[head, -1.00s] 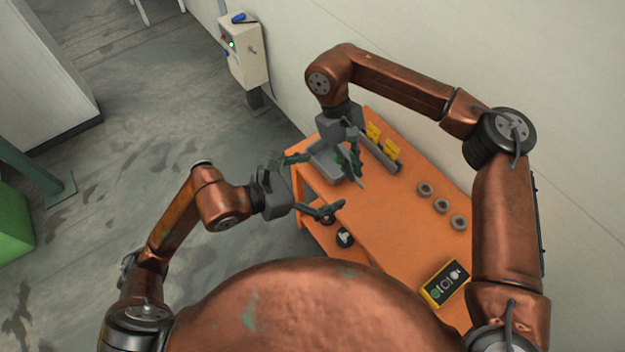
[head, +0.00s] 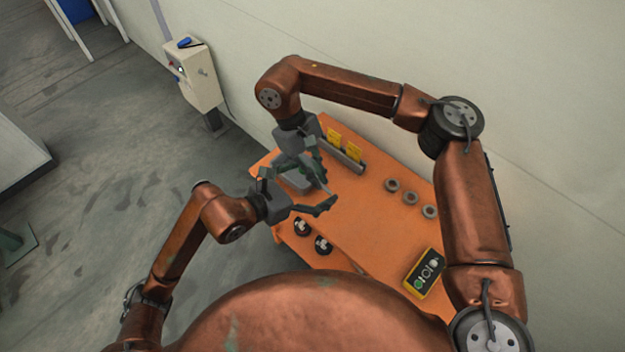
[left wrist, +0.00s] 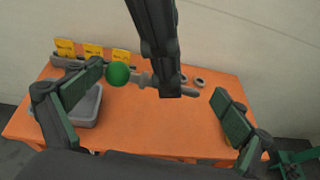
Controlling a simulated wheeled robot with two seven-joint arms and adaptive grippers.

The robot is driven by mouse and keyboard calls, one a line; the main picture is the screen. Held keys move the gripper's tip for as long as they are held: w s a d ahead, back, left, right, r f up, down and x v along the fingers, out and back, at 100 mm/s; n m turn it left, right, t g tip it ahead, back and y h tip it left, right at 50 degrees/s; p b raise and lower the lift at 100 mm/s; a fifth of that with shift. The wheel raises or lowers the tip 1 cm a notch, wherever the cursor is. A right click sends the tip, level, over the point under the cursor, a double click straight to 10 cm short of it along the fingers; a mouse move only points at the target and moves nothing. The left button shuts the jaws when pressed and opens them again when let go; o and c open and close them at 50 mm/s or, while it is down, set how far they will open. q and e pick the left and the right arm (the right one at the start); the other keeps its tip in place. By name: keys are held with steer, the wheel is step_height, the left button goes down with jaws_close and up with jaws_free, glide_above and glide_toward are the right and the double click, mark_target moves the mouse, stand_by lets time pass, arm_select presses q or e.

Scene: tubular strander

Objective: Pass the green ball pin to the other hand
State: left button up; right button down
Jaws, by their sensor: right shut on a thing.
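The green ball pin has a green ball (left wrist: 118,74) at one end and a grey shaft (left wrist: 188,92) in the left wrist view. My right gripper (left wrist: 168,88) comes down from the top of that view and is shut on the shaft, with the ball sticking out to the left. My left gripper (left wrist: 158,80) is open, one finger on each side of the pin, with the ball close to its left fingertip. I cannot tell whether they touch. In the head view my right gripper (head: 321,176) is just above and beside my left gripper (head: 302,186); the ball cannot be made out there.
The orange table (head: 365,220) carries a grey tray (left wrist: 88,108), a holder with yellow cards (head: 345,147), three grey rings (head: 410,198), and a yellow-edged case (head: 425,272). Two dark round parts (head: 323,245) sit near the left edge. A control box (head: 193,77) stands beyond the table.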

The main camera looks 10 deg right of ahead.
arm_select(q)
steer(key=shift+s+d, duration=0.1)
steer(key=c, duration=0.9)
steer(key=shift+c, duration=0.3)
arm_select(e)
steer(key=c, duration=2)
jaws_free()
steer(key=shift+r, duration=0.1)
